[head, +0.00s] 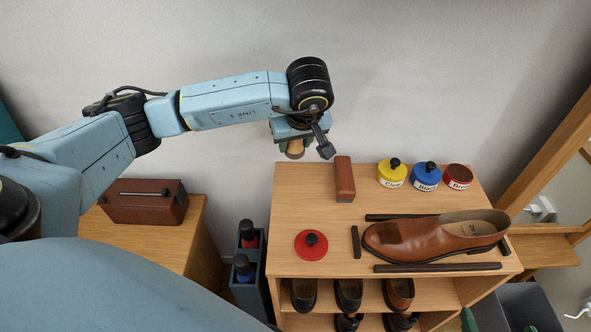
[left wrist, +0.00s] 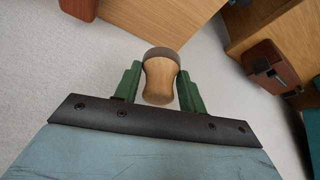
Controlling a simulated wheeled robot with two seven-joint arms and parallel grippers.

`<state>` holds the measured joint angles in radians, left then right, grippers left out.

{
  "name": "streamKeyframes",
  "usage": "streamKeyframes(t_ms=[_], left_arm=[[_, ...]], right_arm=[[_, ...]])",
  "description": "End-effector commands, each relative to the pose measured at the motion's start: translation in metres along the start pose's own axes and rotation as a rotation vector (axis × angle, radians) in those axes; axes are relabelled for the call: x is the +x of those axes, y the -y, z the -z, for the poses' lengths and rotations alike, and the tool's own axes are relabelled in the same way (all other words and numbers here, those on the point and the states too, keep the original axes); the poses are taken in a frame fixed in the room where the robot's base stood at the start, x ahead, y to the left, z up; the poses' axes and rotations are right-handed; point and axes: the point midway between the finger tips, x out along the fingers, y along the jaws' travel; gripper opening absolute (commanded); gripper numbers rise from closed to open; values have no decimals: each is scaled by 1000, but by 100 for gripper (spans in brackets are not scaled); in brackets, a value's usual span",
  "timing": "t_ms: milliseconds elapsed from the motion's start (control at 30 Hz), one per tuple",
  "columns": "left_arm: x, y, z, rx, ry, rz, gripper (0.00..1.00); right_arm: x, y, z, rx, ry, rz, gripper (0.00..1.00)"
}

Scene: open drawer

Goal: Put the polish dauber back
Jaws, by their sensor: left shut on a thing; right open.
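My left gripper (head: 295,149) is shut on the polish dauber (head: 295,153), above the back left of the bench. In the left wrist view the dauber (left wrist: 159,80) is a pale wooden handle with a dark band at its far end, between the green fingers. A blue-grey rack (head: 262,293) stands left of the bench, holding a red-banded piece and a blue-banded piece with dark tops. My right gripper (head: 498,324) is partly seen at the bottom edge, its green fingertips apart and empty.
The bench top (head: 290,205) bears a brown shoe (head: 425,236) between dark strips, a brown block (head: 344,180), a red lid (head: 311,245), a yellow tin (head: 391,175), a blue tin (head: 425,177) and a red open tin (head: 458,177). A brown box (head: 144,203) sits left.

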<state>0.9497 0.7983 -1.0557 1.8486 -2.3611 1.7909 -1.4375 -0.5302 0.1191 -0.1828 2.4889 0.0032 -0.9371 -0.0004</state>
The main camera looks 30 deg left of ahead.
Motion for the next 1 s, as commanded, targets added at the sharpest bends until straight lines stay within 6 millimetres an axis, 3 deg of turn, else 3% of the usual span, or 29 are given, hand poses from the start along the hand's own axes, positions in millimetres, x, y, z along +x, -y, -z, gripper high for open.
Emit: streamKeyframes(t_ms=[233,467,800,1000], left_arm=[[28,0,-12,2,1,0,22],[36,0,-15,3,1,-2,22],[64,-1,-27,3,1,-2,22],[68,0,-28,3,1,-2,22]], right_arm=[[1,9,44,0,-265,23,82],[-3,12,60,1,-359,31,82],[-22,21,103,9,-652,57,82],[-28,23,112,11,-710,61,82]])
